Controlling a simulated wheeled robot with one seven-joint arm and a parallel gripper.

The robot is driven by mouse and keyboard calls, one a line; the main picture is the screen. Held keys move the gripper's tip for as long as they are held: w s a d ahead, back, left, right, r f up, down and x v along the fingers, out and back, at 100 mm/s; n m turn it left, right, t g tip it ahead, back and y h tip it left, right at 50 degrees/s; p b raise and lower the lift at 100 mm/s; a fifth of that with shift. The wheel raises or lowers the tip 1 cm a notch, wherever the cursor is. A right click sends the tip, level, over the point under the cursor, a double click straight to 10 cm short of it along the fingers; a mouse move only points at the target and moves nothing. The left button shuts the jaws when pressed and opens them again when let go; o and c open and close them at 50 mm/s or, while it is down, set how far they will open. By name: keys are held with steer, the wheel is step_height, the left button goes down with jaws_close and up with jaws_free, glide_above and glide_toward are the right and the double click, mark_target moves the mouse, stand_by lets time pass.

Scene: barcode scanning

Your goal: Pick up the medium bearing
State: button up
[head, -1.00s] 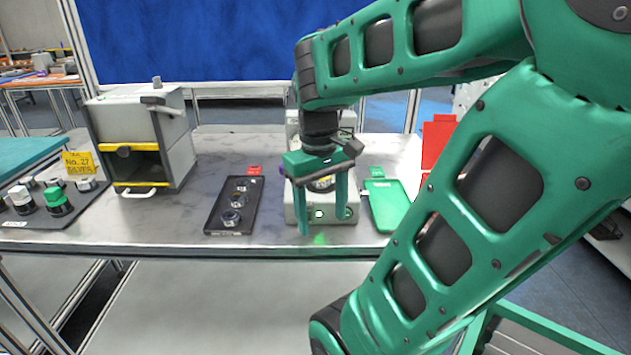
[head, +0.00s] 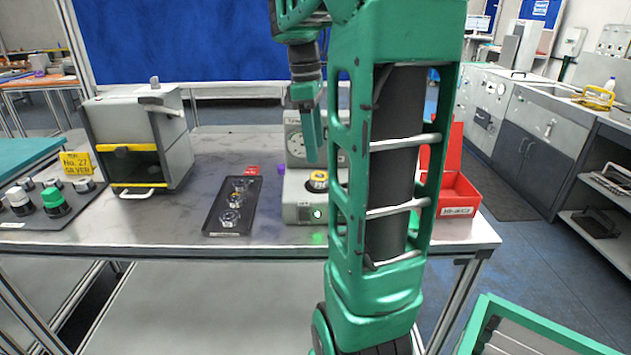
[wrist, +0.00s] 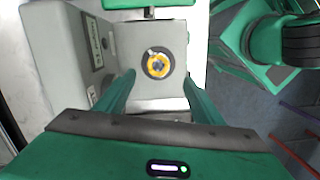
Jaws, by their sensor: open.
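A bearing with a yellow ring (head: 318,180) sits on the low platform of the grey-white machine (head: 301,211). In the wrist view the same bearing (wrist: 158,64) lies ahead of my gripper (wrist: 160,84), roughly centred between the fingertips. My gripper is open with nothing between its fingers, raised above the platform and apart from the bearing. In the head view my arm partly hides it. A black tray (head: 213,222) left of the machine holds an upper bearing (head: 242,183), a middle bearing (head: 236,199) and a lower bearing (head: 229,217). I cannot tell which bearing is medium.
The machine's upright part (head: 297,140) stands behind the platform, close to the gripper. A red bin (head: 460,190) is at the table's right. A grey box with a yellow-edged opening (head: 135,145) stands at left. Table between box and tray is clear.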

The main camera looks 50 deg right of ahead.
mark_target(320, 179)
steer(key=shift+s+d+f, duration=0.1)
steer(key=shift+d+f, duration=0.05)
steer(key=shift+f, duration=1.15)
steer(key=shift+s+d+f, duration=0.1)
steer(key=shift+f, duration=1.25)
steer(key=shift+s+d+f, duration=0.1)
steer(key=shift+d+f, duration=0.05)
steer(key=shift+f, duration=1.15)
steer(key=shift+c, duration=0.3)
steer(key=c, duration=1.3)
